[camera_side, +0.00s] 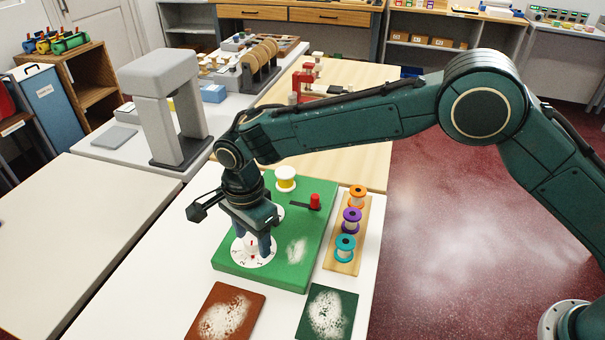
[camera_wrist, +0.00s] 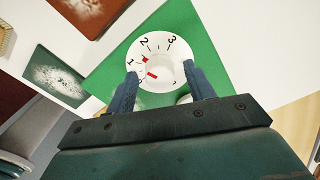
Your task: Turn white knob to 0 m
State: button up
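The white knob (camera_wrist: 158,74) shows in the wrist view at the middle of a round white dial (camera_wrist: 149,42) marked 1, 2 and 3. A red line on the knob lies near the 1, and a red mark sits on the dial between 1 and 2. The zero is not readable. My gripper (camera_wrist: 160,71) is open, with one finger on each side of the knob and apparent gaps to it. In the side view my gripper (camera_side: 252,242) points down over the dial (camera_side: 240,259) on the green board (camera_side: 285,278) and partly hides the knob.
Brown (camera_side: 226,313) and dark green (camera_side: 327,314) swatches lie in front.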

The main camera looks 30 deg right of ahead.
jog(key=c, duration=0.9)
jog(key=shift+o, duration=0.2)
jog(key=shift+n, duration=0.4)
jog(key=n, duration=0.9)
jog(key=shift+n, duration=0.3)
jog(key=n, duration=0.3)
jog(key=shift+n, duration=0.4)
jog(key=o, duration=1)
